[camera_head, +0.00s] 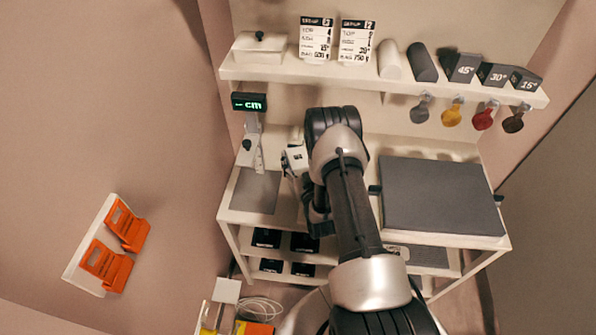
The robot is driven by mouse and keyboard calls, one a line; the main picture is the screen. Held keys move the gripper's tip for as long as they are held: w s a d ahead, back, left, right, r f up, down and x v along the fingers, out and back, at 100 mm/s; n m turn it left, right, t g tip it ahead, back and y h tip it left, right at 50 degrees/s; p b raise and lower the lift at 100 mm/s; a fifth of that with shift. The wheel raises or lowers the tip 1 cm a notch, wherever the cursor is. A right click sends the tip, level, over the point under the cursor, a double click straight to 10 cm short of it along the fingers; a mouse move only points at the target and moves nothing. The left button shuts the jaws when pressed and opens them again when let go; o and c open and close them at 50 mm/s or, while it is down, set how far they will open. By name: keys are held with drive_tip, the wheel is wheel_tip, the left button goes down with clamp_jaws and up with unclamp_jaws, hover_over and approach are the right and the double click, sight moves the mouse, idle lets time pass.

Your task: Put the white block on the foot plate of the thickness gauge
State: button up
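The thickness gauge (253,135) stands at the left of the worktable, with a green lit "cm" display on top of a pale upright. A flat grey plate (256,190) lies in front of it; I cannot tell whether this is its foot plate. My arm reaches over the middle of the table. My gripper (296,170) is just right of the gauge, mostly hidden by my wrist, and its fingers cannot be made out. A small pale shape with dark marks shows there; I cannot tell whether it is the white block or part of my gripper.
A large dark grey pad (436,195) covers the table's right side. The shelf (300,74) above holds a white box, two cards, cylinders and angle blocks, with paddles hanging below. Orange holders (107,262) are at left. A loose white cable (262,307) lies low down.

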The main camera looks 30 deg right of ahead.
clamp_jaws()
idle(0.6)
drive_tip(key=shift+w+r, duration=0.15)
